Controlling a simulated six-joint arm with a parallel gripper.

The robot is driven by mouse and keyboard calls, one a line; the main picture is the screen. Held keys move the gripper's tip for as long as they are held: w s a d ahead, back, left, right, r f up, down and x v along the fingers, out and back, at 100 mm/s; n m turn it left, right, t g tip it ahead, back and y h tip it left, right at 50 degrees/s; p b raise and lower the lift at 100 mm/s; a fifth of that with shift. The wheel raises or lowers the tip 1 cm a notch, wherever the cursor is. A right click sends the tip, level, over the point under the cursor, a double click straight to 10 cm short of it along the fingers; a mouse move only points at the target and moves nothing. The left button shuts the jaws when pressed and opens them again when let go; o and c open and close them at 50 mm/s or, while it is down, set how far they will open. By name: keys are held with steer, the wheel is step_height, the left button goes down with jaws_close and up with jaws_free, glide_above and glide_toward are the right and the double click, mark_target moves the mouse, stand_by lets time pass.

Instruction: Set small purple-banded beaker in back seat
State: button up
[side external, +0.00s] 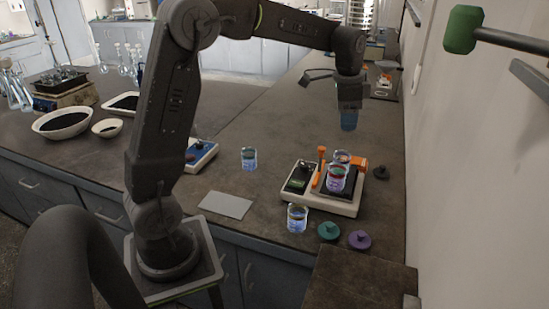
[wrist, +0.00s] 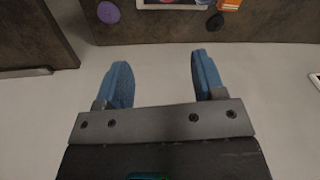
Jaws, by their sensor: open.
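The shaker (side external: 347,207) is a pale base with a dark top, on the bench in the side external view. Two beakers stand on its top: a front one (side external: 336,180) with red and purplish colouring, and one behind it (side external: 342,157), partly hidden, with an orange-red look. Which beaker carries the purple band is too small to tell surely. Two more clear beakers stand on the bench, one left of the shaker (side external: 249,158) and one in front (side external: 297,218). My gripper (side external: 348,122), with blue fingers, is open and empty, raised above and behind the shaker. The wrist view shows its fingers apart (wrist: 162,70).
A green knobbed disc (side external: 328,231) and a purple one (side external: 359,240) lie in front of the shaker. A black knob (side external: 380,173) lies to its right. A grey plate (side external: 225,205) and a blue-topped device (side external: 201,154) are at left. A wall bounds the right.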

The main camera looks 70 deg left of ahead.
steer(key=s+d+r+n+t, duration=0.1)
steer(key=s+d+r+n, duration=0.1)
steer(key=s+d, duration=0.35)
steer(key=s+d+r+n+t, duration=0.1)
steer(key=s+d+r, duration=0.1)
steer(key=s, duration=0.7)
steer(key=s+d+f+n+t, duration=0.1)
steer(key=s+d, duration=0.1)
steer(key=s, duration=0.3)
steer(key=s+d+f+n, duration=0.1)
steer(key=s+f+n, duration=0.1)
steer(key=s, duration=0.4)
steer(key=shift+s+d+f+t, duration=0.15)
steer(key=shift+d+f+t, duration=0.15)
steer(key=shift+d+t, duration=0.1)
